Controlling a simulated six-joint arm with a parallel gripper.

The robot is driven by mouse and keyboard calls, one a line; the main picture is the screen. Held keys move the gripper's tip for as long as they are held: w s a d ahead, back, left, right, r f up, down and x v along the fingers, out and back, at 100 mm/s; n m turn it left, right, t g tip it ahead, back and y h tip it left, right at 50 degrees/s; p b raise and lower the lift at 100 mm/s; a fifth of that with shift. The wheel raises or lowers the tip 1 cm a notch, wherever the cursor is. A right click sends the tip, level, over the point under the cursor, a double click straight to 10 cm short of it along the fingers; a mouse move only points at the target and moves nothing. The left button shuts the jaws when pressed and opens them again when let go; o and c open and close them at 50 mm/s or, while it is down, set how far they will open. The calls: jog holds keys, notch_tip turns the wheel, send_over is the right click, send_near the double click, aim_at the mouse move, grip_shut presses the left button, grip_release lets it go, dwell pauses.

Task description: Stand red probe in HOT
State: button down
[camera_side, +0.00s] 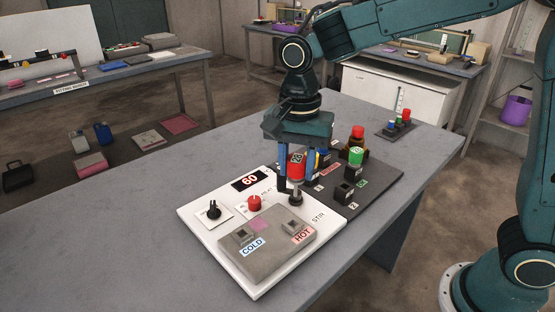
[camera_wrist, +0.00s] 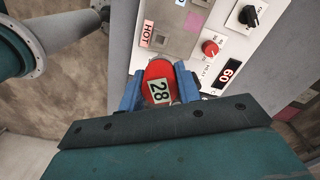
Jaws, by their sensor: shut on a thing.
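My gripper (camera_side: 296,181) is shut on the red probe (camera_side: 296,168), which has a pale label reading 28. It holds the probe roughly upright above the right back part of the white panel (camera_side: 190,212). In the wrist view the red probe (camera_wrist: 157,78) sits between my blue fingers. The HOT socket (camera_side: 293,227) is on the grey block, beside the red HOT label (camera_side: 303,236), in front of the probe in the side view. The socket looks empty. The probe's lower end is hard to separate from a metal piece near STIR.
The COLD socket (camera_side: 243,236) is to the left on the same block. A red knob (camera_side: 254,203), black knob (camera_side: 214,210) and display reading 60 (camera_side: 249,180) are on the panel. Behind, a dark mat (camera_side: 383,184) bears a green-topped probe (camera_side: 356,156) and an empty-looking holder (camera_side: 345,191).

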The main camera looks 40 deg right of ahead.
aim_at(295, 190)
jog(key=shift+a, duration=0.25)
jog(key=shift+f, duration=0.15)
jog(key=shift+f, duration=3.2)
jog(key=shift+f, duration=2.15)
jog(key=c, duration=0.9)
grip_release()
jog(key=shift+r, duration=0.15)
jog(key=shift+r, duration=2.4)
